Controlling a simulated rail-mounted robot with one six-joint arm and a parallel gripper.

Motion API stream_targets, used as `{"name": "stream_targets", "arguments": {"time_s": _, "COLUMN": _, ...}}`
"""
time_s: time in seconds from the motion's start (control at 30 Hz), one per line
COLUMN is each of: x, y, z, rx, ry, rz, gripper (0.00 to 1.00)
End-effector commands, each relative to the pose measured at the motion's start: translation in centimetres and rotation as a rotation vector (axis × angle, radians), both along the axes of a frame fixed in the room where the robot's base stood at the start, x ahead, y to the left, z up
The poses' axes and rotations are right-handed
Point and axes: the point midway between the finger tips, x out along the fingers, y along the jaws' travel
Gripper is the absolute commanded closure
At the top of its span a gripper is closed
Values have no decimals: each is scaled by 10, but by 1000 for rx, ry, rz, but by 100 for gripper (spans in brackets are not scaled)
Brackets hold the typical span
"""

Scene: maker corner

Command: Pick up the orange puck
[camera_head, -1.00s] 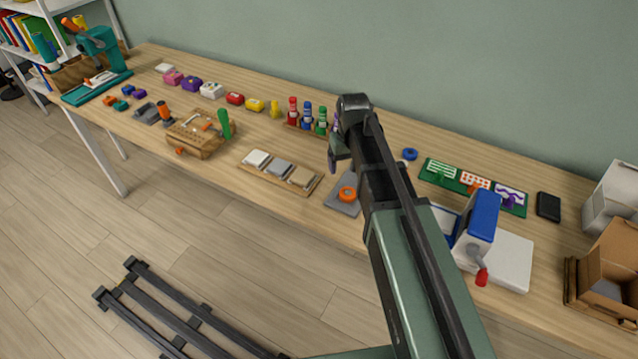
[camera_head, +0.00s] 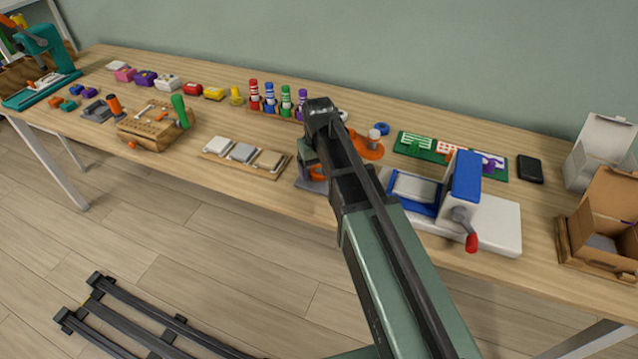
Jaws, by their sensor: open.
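The orange puck (camera_head: 318,177) is a round orange piece on a small grey plate (camera_head: 307,186) near the front edge of the bench. My arm and gripper hide most of it. My gripper (camera_head: 308,172) points down over the plate, close to the puck. Its fingers are mostly hidden by my arm. It is open, and I cannot tell whether the fingers are around the puck or just above it.
A tray with three blocks (camera_head: 278,177) lies to the left. A blue and white cranked machine (camera_head: 462,178) is at right. Several coloured bottles (camera_head: 269,98) stand in a rack behind.

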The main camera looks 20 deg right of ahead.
Motion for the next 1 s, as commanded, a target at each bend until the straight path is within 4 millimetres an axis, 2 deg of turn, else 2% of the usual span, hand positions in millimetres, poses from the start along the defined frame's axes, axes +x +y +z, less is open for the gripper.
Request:
{"name": "stream_targets", "arguments": {"time_s": 0.03, "x": 0, "y": 0, "z": -4, "rx": 0, "ry": 0, "rz": 0, "gripper": 19}}
{"name": "stream_targets", "arguments": {"time_s": 0.2, "x": 0, "y": 0, "z": 0, "rx": 0, "ry": 0, "rz": 0, "gripper": 20}}
{"name": "stream_targets", "arguments": {"time_s": 0.57, "x": 0, "y": 0, "z": 0, "rx": 0, "ry": 0, "rz": 0, "gripper": 76}}
{"name": "stream_targets", "arguments": {"time_s": 0.83, "x": 0, "y": 0, "z": 2, "rx": 0, "ry": 0, "rz": 0, "gripper": 76}}
{"name": "stream_targets", "arguments": {"time_s": 1.0, "x": 0, "y": 0, "z": 17, "rx": 0, "ry": 0, "rz": 0, "gripper": 76}}
